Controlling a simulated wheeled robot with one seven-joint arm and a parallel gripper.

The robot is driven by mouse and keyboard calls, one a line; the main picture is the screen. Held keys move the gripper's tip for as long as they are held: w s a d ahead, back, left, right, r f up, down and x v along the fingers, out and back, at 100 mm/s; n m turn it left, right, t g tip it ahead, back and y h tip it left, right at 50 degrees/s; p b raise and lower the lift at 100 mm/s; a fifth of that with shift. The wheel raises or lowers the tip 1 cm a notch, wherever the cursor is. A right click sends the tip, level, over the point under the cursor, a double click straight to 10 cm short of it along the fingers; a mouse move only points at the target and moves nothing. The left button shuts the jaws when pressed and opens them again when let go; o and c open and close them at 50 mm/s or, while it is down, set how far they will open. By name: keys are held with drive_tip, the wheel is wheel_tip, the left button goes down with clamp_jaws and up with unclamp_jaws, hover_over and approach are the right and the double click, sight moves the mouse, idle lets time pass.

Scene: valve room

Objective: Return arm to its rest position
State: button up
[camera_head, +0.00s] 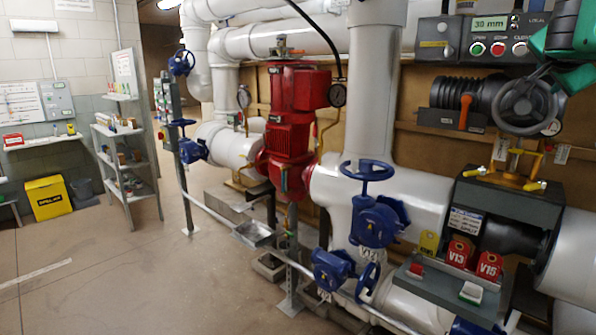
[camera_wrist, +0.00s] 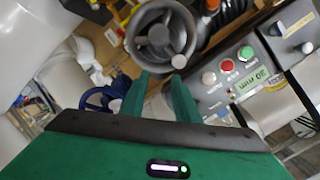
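My green gripper (camera_head: 556,42) is at the top right of the head view, in front of the control box and above the grey handwheel (camera_head: 526,101). In the wrist view my gripper (camera_wrist: 161,82) shows two green fingers with a gap between them. It is open, and nothing is seen held in it. The grey handwheel (camera_wrist: 160,37) appears just beyond the fingertips there. I cannot tell whether the fingers touch it. Most of my arm is outside the head view.
The control box (camera_head: 478,38) with a 30 mm display stands behind my gripper. Blue valve wheels (camera_head: 367,171), white pipes (camera_head: 372,90) and a red pump (camera_head: 290,125) line the right side. A shelf rack (camera_head: 125,160) and yellow bin (camera_head: 48,198) stand left. The floor between is clear.

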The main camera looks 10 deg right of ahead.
drive_tip(key=s+a+f+n+g+y, duration=0.1)
drive_tip(key=s+a+f+n+y, duration=0.15)
drive_tip(key=f, duration=0.55)
drive_tip(key=s+a+f+n+g+y, duration=0.15)
drive_tip(key=s+a+f, duration=0.25)
drive_tip(key=f, duration=0.5)
drive_tip(key=s+a+f+n+g+y, duration=0.2)
drive_tip(key=s+a+f, duration=0.15)
drive_tip(key=f, duration=0.45)
drive_tip(key=s+a+f+n+g+y, duration=0.2)
drive_tip(key=s+a+f+n, duration=0.1)
drive_tip(key=s+a+f, duration=0.3)
drive_tip(key=s+a+f+n+g+y, duration=0.2)
drive_tip(key=s+a+f, duration=0.4)
drive_tip(key=s+f, duration=0.5)
drive_tip(key=shift+s+a+f+n+g+y, duration=0.15)
drive_tip(key=shift+s+a+n+g+y, duration=0.25)
drive_tip(key=shift+s+n+g, duration=0.4)
